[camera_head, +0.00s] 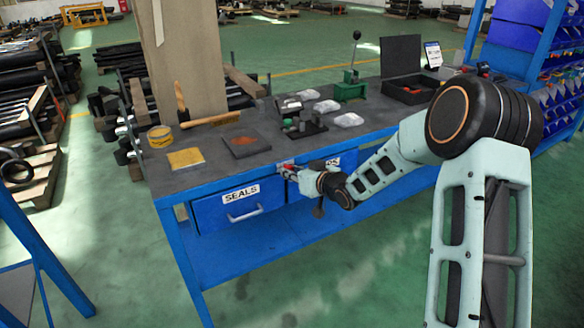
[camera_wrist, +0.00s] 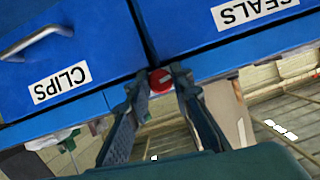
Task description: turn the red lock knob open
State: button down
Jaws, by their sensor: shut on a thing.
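The red lock knob (camera_wrist: 160,80) is a small round red piece with a white bar on its face. It sits on the blue front between the CLIPS drawer (camera_wrist: 60,55) and the SEALS drawer (camera_wrist: 195,25). In the wrist view the white bar lies nearly level, slightly tilted. My gripper (camera_wrist: 160,82) is closed around the knob, one fingertip on each side. In the head view my gripper (camera_head: 286,171) reaches the bench front just right of the SEALS drawer (camera_head: 218,208), and it largely hides the knob. Both drawers look shut.
The blue workbench (camera_head: 230,254) has a dark top with a yellow pad (camera_head: 185,159), a dark plate (camera_head: 246,146), a green hand press (camera_head: 351,87) and an open black case (camera_head: 401,61). Drawer handles (camera_head: 245,214) stick out beside my gripper. The floor in front is clear.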

dwell(0.4)
jog(key=c, duration=1.7)
grip_release()
jog(key=v, duration=1.2)
